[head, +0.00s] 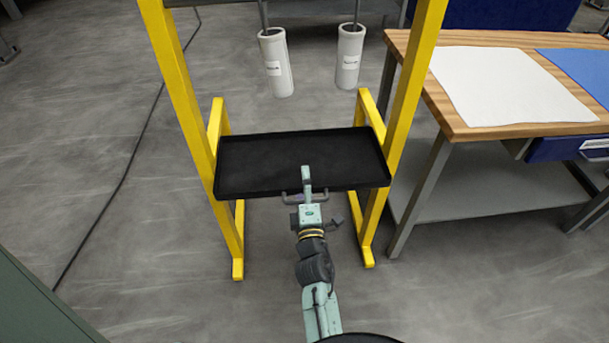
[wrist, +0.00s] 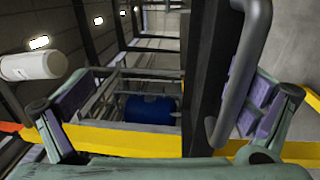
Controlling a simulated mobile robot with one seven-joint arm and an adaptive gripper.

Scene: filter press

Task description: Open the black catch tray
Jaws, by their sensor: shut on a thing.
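The black catch tray (head: 255,160) lies flat and empty between the legs of the yellow frame in the head view. A grey bar handle (head: 287,198) is on its front edge. My gripper (head: 306,183) is at the middle of that front edge, shut on the handle. In the wrist view the handle (wrist: 241,75) stands between the fingers, close to the right one, with the tray's dark edge (wrist: 205,70) beside it. My gripper hides part of the handle in the head view.
The yellow frame (head: 182,90) stands on both sides of the tray. Two white cylinders (head: 275,65) hang above and behind it. A wooden-topped workbench (head: 450,115) stands close on the right.

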